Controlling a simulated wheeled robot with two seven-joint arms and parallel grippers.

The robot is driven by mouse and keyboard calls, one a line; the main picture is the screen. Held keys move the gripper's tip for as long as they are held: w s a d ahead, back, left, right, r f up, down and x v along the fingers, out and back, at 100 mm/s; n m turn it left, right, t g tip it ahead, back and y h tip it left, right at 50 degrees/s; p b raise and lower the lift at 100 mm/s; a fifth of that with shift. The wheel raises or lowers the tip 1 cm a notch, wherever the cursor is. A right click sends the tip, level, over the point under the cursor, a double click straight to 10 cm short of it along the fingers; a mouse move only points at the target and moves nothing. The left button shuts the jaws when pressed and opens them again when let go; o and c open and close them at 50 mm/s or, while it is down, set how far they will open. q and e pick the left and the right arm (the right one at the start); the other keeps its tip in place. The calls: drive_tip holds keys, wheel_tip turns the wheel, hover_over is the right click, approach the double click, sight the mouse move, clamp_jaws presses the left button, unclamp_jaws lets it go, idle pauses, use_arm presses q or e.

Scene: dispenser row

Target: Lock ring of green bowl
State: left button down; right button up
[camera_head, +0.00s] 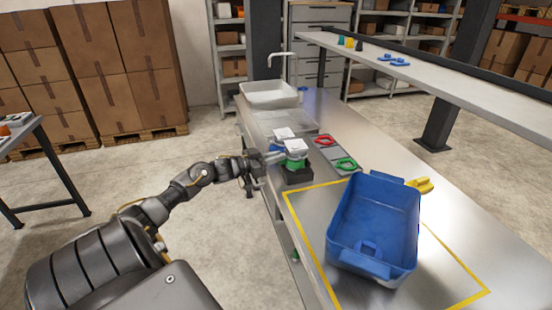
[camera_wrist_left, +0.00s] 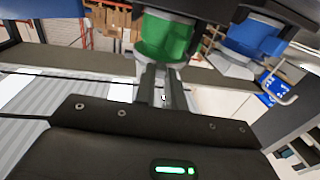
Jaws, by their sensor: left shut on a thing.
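The green bowl (camera_head: 295,163) is part of a dispenser with a white top (camera_head: 297,146) and a black base (camera_head: 297,176), near the counter's left edge. In the left wrist view the green bowl (camera_wrist_left: 166,38) is at the top, with a pale grey ring (camera_wrist_left: 176,64) along its edge. My left gripper (camera_head: 276,158) reaches in from the left at bowl height. In the wrist view its fingers (camera_wrist_left: 155,80) are shut at the ring, on what looks like part of it. The exact contact is partly hidden. My right gripper is not in view.
A blue-bowled dispenser stands just behind, its white top (camera_head: 284,133) visible; its blue bowl (camera_wrist_left: 254,37) shows in the wrist view. Red (camera_head: 325,140) and green (camera_head: 346,164) ring-shaped pieces lie to the right. A blue bin (camera_head: 345,235) stands in front, with a yellow piece (camera_head: 421,185) beside it.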

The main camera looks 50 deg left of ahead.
use_arm(q)
drive_tip(key=c, duration=1.7)
unclamp_jaws()
drive_tip(key=shift+s, duration=0.1)
drive_tip(key=b+v, duration=0.1)
drive_tip(key=v, duration=0.9)
drive_tip(key=shift+s+a+b, duration=0.2)
drive_tip(key=shift+s+b, duration=0.1)
drive_tip(key=shift+b, duration=0.1)
